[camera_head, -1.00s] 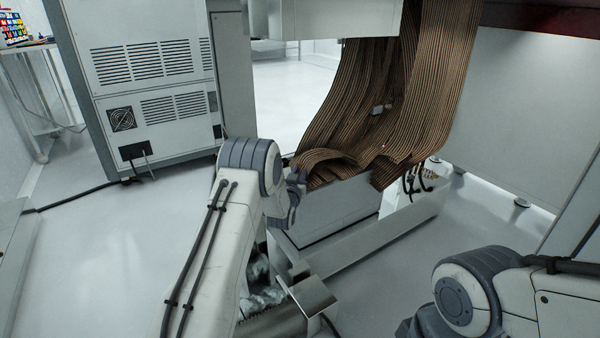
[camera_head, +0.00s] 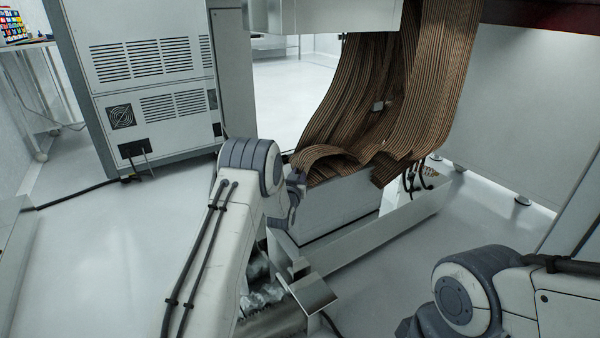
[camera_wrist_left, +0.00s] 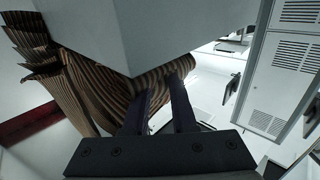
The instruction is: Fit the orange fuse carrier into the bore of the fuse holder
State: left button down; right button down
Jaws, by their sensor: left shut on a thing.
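In the left wrist view, the two dark fingers of my left gripper (camera_wrist_left: 160,90) stand a small gap apart, with brown striped ribbon cable (camera_wrist_left: 92,88) at their tips. The gripper looks shut on a fold of this cable. In the head view, the left wrist is beside the left end of the ribbon cable (camera_head: 425,85), and its fingers are hidden. No orange fuse carrier and no fuse holder bore can be made out in either view. My right arm is at the lower right of the head view, with its fingers out of view.
The cable hangs from above onto a grey box (camera_head: 345,205) standing in a long metal tray (camera_head: 385,235). A grey cabinet with vents (camera_head: 150,85) stands at the back left. Black cables (camera_head: 415,180) lie at the box's right end. Open floor (camera_head: 100,260) is at the left.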

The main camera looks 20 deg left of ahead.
pick_arm(q)
jog(key=shift+f+b, duration=0.2)
jog(key=shift+b, duration=0.1)
dwell(0.9)
dwell(0.4)
jog(key=c, duration=0.9)
grip_release()
jog(key=shift+r, duration=0.1)
jog(key=shift+r+p, duration=0.75)
jog(key=shift+r, duration=0.2)
jog(key=o, duration=0.5)
jog(key=shift+o, duration=0.2)
